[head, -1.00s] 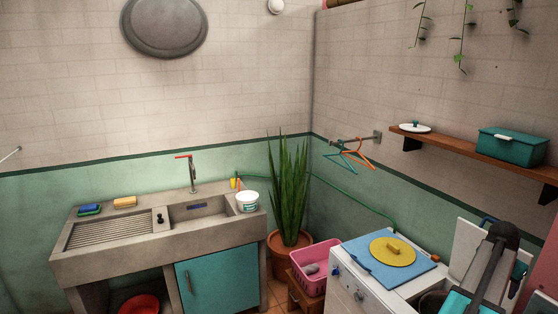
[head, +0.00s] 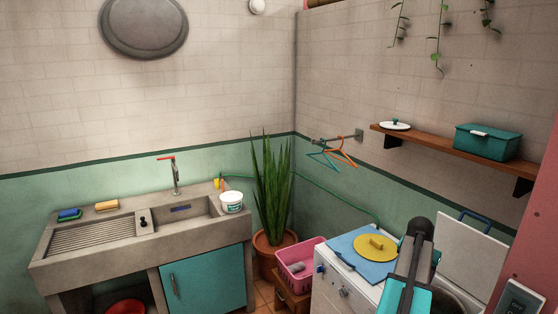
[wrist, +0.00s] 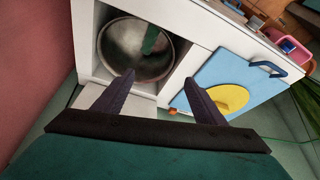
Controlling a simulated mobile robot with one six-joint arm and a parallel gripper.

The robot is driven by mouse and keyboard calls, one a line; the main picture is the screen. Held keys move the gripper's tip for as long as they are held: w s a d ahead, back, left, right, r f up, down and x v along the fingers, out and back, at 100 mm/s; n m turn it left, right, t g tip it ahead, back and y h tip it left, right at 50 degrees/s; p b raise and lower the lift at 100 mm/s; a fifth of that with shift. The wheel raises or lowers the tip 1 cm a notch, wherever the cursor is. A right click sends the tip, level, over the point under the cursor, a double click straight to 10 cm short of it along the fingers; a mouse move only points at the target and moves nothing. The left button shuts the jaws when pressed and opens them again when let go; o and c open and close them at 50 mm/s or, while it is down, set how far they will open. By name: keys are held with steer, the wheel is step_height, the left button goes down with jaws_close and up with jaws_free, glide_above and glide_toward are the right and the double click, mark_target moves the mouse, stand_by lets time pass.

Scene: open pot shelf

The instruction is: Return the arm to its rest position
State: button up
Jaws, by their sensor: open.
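My gripper (wrist: 158,82) is open, with its two dark fingers apart and nothing between them in the wrist view. Beyond the fingers are the open metal tub (wrist: 122,50) of a white washer, with something green inside, and a blue lid (wrist: 222,62) with a yellow round lid (wrist: 228,98) on it. In the head view my arm rises at the lower right, in front of the white washer (head: 335,290); I cannot make out the fingertips there.
The washer's white lid (head: 470,252) stands raised beside my arm. A wooden shelf (head: 450,150) holds a teal box (head: 487,141) and a white lid (head: 395,125). A pink basket (head: 298,268) and a potted plant (head: 272,195) stand left of the washer. A sink (head: 130,235) is farther left.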

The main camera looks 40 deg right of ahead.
steer(key=w+a+f+n+y, duration=0.1)
steer(key=w+a+f+n, duration=0.25)
steer(key=w+a, duration=0.65)
steer(key=w+a+f+n+t+y, duration=0.15)
steer(key=w+a+f, duration=0.35)
steer(key=w+a, duration=0.55)
steer(key=w+a+f+n, duration=0.35)
steer(key=w+a, duration=0.45)
steer(key=a, duration=0.5)
steer(key=a+f+n+g+y, duration=0.1)
steer(key=a+f+n, duration=0.2)
steer(key=a, duration=1)
steer(key=a+f+n, duration=0.3)
steer(key=a, duration=1)
steer(key=a+f+n+g+y, duration=0.1)
steer(key=a+f+n, duration=0.25)
steer(key=a, duration=0.95)
steer(key=s+f+g+b, duration=0.1)
steer(key=s+f+b, duration=0.5)
steer(key=f, duration=0.7)
steer(key=s+f+g+b, duration=0.2)
steer(key=s+f+b, duration=0.5)
steer(key=s+f, duration=0.4)
steer(key=s+f+m+g+b, duration=0.1)
steer(key=s+f+b, duration=0.6)
steer(key=f, duration=0.8)
steer(key=shift+s+d+g, duration=0.3)
steer(key=shift+s+g, duration=0.35)
steer(key=shift+s, duration=0.5)
